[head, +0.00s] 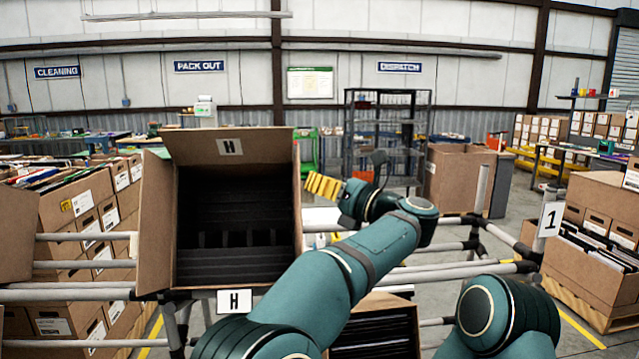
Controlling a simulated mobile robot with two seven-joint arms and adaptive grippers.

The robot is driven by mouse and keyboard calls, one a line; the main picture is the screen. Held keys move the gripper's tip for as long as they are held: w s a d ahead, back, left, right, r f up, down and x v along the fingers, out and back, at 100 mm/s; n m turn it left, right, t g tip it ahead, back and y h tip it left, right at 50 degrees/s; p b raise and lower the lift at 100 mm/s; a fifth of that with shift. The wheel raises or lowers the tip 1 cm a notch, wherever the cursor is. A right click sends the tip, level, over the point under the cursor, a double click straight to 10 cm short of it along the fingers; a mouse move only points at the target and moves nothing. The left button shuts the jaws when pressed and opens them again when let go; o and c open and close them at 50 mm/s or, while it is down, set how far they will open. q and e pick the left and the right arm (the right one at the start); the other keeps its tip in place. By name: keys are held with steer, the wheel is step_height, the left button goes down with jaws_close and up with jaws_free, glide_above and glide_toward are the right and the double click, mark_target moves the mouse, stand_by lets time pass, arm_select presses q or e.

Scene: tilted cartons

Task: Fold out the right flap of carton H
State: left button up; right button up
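Carton H (157,225) is a brown carton tilted with its dark, open mouth towards me, left of centre in the head view. Its top flap (195,148), marked H, stands up and back. A brown panel lines the mouth's left side. At the right side only a narrow brown strip (298,200) shows; I cannot tell flap from wall there. My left gripper (318,186), with yellow ribbed fingers pointing left, is just right of that strip. I cannot tell whether they touch, or how far apart the fingers are. My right gripper is out of view.
A white H sign (235,302) hangs below the carton on a rack of pale tubes (80,294). Another open carton (375,312) lies below. File cartons (84,204) stand at the left, and more stand at the right behind a sign marked 1 (549,219).

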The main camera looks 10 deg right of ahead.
arm_select(q)
steer(key=v, duration=0.7)
